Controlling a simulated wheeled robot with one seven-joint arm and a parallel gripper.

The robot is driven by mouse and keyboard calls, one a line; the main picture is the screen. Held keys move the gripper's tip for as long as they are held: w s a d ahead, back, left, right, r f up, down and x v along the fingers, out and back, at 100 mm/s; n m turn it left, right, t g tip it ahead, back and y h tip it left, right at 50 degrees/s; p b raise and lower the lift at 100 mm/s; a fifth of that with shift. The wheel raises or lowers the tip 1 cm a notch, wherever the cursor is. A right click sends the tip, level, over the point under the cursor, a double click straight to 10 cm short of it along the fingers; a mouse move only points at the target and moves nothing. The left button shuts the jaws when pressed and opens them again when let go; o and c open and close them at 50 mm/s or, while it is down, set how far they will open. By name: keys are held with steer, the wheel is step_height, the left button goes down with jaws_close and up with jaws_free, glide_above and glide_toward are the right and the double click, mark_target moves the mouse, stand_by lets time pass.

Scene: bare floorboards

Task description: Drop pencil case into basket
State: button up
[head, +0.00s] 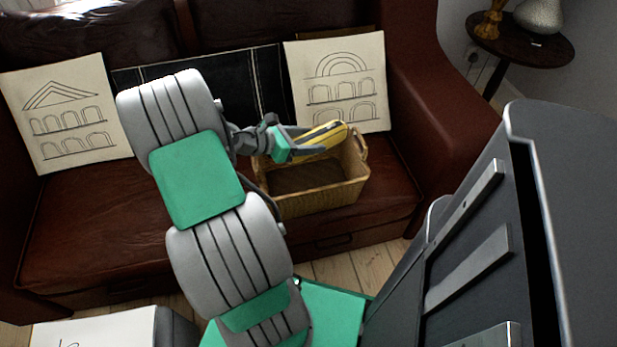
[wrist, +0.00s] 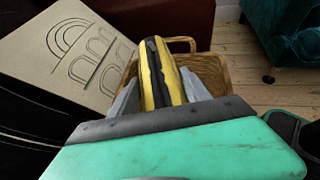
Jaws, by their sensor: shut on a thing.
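The pencil case (head: 322,136) is yellow with dark stripes. My gripper (head: 308,141) is shut on it and holds it over the back part of the basket opening in the head view. The pencil case also shows in the wrist view (wrist: 158,75), between the two grey fingers (wrist: 160,94). The basket (head: 318,198) is a tan woven box with handles, standing on the brown leather sofa seat. Its visible inside looks empty in the head view. In the wrist view the basket (wrist: 208,71) shows behind and beside the pencil case, partly hidden by my gripper.
A dark side table (head: 530,50) with a vase stands at the upper right. The seat left of the basket is clear.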

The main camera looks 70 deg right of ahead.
steer(key=o, duration=1.6)
steer(key=p+v, duration=0.2)
steer(key=v, duration=0.5)
steer(key=shift+w+a+r, duration=0.2)
steer(key=shift+w+a, duration=0.05)
steer(key=shift+a, duration=0.05)
steer(key=shift+w, duration=0.1)
steer(key=w+a+r+m+t+y+p, duration=0.2)
steer(key=w+a+r+m+t+p, duration=0.15)
steer(key=w+a+r+p, duration=0.45)
steer(key=w+a+r+m+t+y+p, duration=0.15)
steer(key=w+a+r+t+p, duration=0.3)
steer(key=w+a, duration=0.5)
steer(key=a+r+m+t+y+p, duration=0.1)
steer(key=a+r, duration=0.3)
steer(key=a, duration=0.4)
steer(key=a+r+m+t+y+p, duration=0.1)
steer(key=a+r+p, duration=0.3)
steer(key=a, duration=0.4)
steer(key=a+r+m+t+y+p, duration=0.1)
steer(key=a+r+t+y+p, duration=0.1)
steer(key=a+r, duration=0.4)
steer(key=shift+a+m+y+p, duration=0.45)
steer(key=shift+a+y, duration=0.3)
steer(key=shift+a, duration=0.25)
